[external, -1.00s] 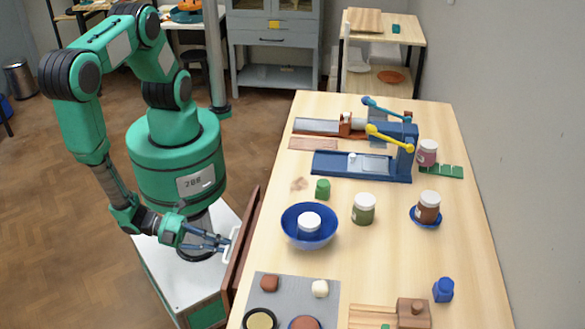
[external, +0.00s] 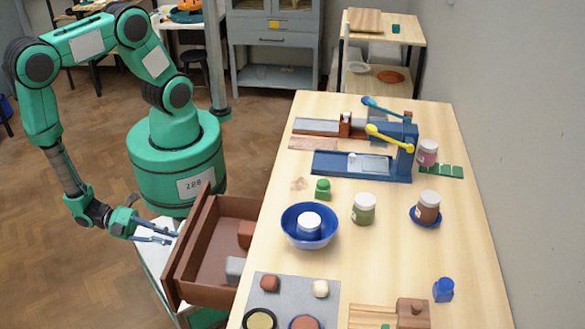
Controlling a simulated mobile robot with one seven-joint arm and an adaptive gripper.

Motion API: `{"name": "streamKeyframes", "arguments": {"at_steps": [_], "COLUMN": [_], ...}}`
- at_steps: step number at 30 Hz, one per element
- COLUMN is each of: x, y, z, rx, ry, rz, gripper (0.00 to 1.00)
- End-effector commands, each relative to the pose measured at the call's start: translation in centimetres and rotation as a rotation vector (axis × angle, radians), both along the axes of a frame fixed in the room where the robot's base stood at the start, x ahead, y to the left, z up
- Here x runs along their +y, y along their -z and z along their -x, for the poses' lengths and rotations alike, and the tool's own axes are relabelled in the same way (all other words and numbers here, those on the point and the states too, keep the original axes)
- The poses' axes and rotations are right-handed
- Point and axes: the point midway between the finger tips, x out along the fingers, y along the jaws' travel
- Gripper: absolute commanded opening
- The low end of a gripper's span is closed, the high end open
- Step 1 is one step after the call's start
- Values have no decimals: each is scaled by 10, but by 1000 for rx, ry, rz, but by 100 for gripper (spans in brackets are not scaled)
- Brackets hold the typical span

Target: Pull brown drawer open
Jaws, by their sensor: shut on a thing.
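The brown drawer (external: 212,242) stands pulled well out from the left side of the wooden table. Its inside shows, with a reddish-brown block (external: 246,233) and a grey block (external: 235,268) in it. My gripper (external: 172,236) is at the outer face of the drawer front, on its left side, shut on the drawer's pale handle. The handle is mostly hidden behind the drawer front and the fingers.
On the tabletop (external: 400,265) stand a blue bowl (external: 291,229) with a white-lidded jar in it, a green jar (external: 363,211), a brown jar on a blue saucer and a blue lever press (external: 402,148). Open floor (external: 60,265) lies left of my arm.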

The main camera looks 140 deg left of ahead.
Motion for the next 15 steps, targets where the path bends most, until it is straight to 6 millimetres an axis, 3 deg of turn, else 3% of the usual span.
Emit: {"name": "streamKeyframes", "arguments": {"at_steps": [6,15], "x": [-22,-32], "y": [1,1], "z": [21,33], "rx": [2,2], "ry": [3,0], "rz": [1,1], "gripper": [0,0]}}
